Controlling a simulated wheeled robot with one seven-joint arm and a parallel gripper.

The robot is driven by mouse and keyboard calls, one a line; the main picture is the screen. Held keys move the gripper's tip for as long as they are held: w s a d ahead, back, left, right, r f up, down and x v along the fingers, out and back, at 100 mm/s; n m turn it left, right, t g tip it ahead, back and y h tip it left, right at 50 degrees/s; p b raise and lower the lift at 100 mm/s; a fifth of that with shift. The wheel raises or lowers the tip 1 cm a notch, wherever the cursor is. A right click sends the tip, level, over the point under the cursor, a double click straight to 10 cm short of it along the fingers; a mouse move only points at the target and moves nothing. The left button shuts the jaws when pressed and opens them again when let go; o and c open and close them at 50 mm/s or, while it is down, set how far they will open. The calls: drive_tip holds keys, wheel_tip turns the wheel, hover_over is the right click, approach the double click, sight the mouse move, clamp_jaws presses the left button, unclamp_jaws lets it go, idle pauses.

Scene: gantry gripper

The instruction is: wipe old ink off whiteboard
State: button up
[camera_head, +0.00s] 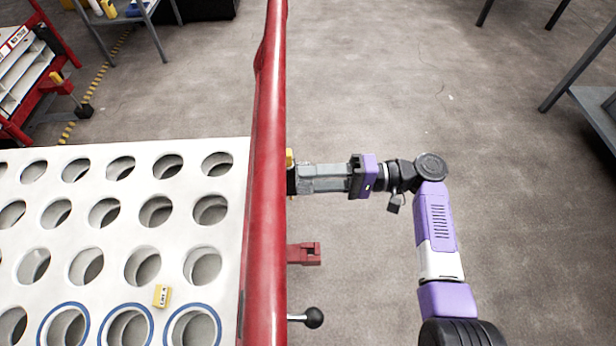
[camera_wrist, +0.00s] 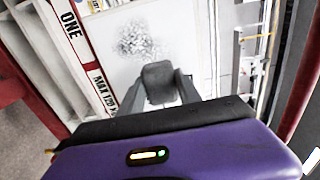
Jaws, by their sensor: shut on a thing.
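The whiteboard (camera_wrist: 118,72) is a pale panel in the wrist view, with a grey speckled patch of old ink (camera_wrist: 138,42) on its upper left part. My gripper (camera_wrist: 161,90) is shut on a dark grey block, which looks like the eraser (camera_wrist: 158,73). The eraser appears just below and right of the ink patch. I cannot tell whether it touches the board. In the head view my gripper (camera_head: 296,179) reaches left to the red post. The whiteboard face is not visible there.
A red upright post (camera_head: 266,200) stands right beside my gripper. A white panel with round holes (camera_head: 120,225) lies left of it. A red bracket (camera_head: 304,253) and a black knob (camera_head: 313,317) stick out below my gripper. The floor to the right is mostly clear.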

drive_tip(key=d, duration=0.3)
idle(0.5)
idle(0.8)
drive_tip(key=s+a+f+p, duration=0.2)
drive_tip(key=s+f, duration=0.2)
drive_tip(key=s, duration=0.5)
drive_tip(key=shift+s+a+r, duration=0.1)
drive_tip(key=shift+a+r, duration=0.1)
drive_tip(key=shift+a, duration=1.15)
drive_tip(key=shift+a+r, duration=0.15)
drive_tip(key=shift+a, duration=1.2)
drive_tip(key=shift+a, duration=1.05)
